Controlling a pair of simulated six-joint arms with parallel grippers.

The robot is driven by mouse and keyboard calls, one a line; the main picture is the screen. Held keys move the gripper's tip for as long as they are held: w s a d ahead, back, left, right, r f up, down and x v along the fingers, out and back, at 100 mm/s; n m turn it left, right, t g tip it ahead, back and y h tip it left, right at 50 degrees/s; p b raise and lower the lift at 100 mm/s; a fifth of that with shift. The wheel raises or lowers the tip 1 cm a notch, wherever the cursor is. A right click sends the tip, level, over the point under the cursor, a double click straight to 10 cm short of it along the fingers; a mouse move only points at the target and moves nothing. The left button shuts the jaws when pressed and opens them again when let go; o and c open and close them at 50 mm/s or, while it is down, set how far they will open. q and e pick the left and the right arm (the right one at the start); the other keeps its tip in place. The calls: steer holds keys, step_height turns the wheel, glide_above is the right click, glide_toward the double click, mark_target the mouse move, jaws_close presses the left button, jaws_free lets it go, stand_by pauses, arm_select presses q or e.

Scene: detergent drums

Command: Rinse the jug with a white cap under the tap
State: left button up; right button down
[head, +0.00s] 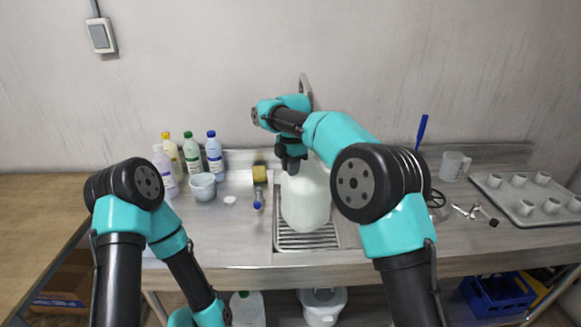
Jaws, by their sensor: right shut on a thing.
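A large whitish jug (306,200) is over the ribbed metal drainer of the sink (306,243). My right gripper (291,166) is shut on the jug's top from above. The gripper hides the jug's neck, so I cannot tell whether a cap is on it. The tap (305,88) rises behind my right arm; only its upper part shows, and its spout is hidden. I cannot see any running water. My left arm folds down at the lower left, and its gripper is out of view.
Several bottles (191,156), a white cup (203,187), a small white disc (230,200), a yellow sponge (259,173) and a blue-ended brush (258,200) are left of the sink. A tray of cups (519,215) and a clear measuring jug (454,166) are right.

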steer(key=shift+f, duration=0.55)
stand_by(0.4)
steer(key=c, duration=0.9)
jaws_free()
steer(key=shift+c, duration=0.2)
